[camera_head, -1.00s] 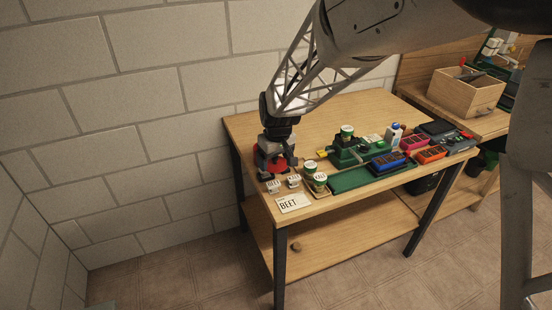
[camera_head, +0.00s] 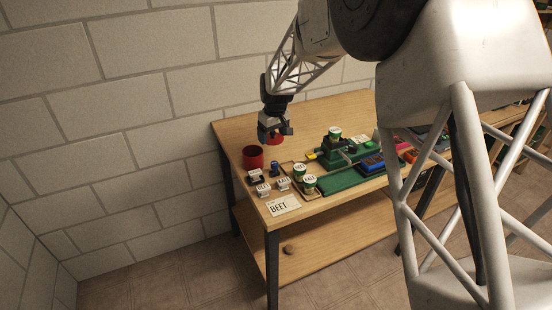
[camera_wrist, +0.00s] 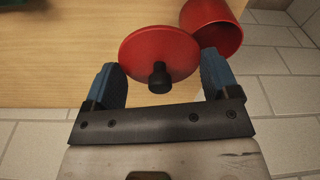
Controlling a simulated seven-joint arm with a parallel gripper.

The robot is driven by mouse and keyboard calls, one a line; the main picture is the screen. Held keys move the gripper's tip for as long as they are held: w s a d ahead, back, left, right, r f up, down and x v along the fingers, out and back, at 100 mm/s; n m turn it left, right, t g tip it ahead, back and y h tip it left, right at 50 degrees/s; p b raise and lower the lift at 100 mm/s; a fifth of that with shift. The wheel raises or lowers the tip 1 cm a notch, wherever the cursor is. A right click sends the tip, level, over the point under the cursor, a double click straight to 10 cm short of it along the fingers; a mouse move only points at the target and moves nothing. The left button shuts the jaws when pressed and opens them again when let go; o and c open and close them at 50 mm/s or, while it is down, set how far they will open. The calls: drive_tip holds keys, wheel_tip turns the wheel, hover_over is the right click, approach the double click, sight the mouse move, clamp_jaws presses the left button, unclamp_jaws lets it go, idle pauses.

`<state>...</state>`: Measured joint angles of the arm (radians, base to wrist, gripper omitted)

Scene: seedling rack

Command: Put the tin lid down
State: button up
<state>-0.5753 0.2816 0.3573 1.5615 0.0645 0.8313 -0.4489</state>
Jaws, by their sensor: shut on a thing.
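The red tin lid (camera_head: 273,140) is between the fingers of my gripper (camera_head: 275,131), above the wooden table (camera_head: 232,131). In the wrist view the lid (camera_wrist: 143,45) is a red disc with a black knob. The red tin (camera_head: 253,157) stands uncovered at the table's left end, left of and nearer than my gripper. In the wrist view the tin (camera_wrist: 218,40) is at upper right, partly behind the lid.
Small white labelled blocks (camera_head: 263,190), a dark blue item (camera_head: 274,168) and green KALE cups (camera_head: 309,182) stand near the tin. A BEET card (camera_head: 282,206) lies at the front edge. A green device (camera_head: 335,149) is to the right. Bare wood lies behind the tin.

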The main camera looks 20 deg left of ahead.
hover_over(275, 157)
drive_tip(key=shift+d+f, duration=0.25)
drive_tip(key=shift+f, duration=0.05)
drive_tip(key=shift+s, duration=0.1)
drive_tip(key=shift+f, duration=3.15)
drive_tip(key=shift+f, duration=1.85)
drive_tip(key=shift+f, duration=0.1)
drive_tip(key=o, duration=0.6)
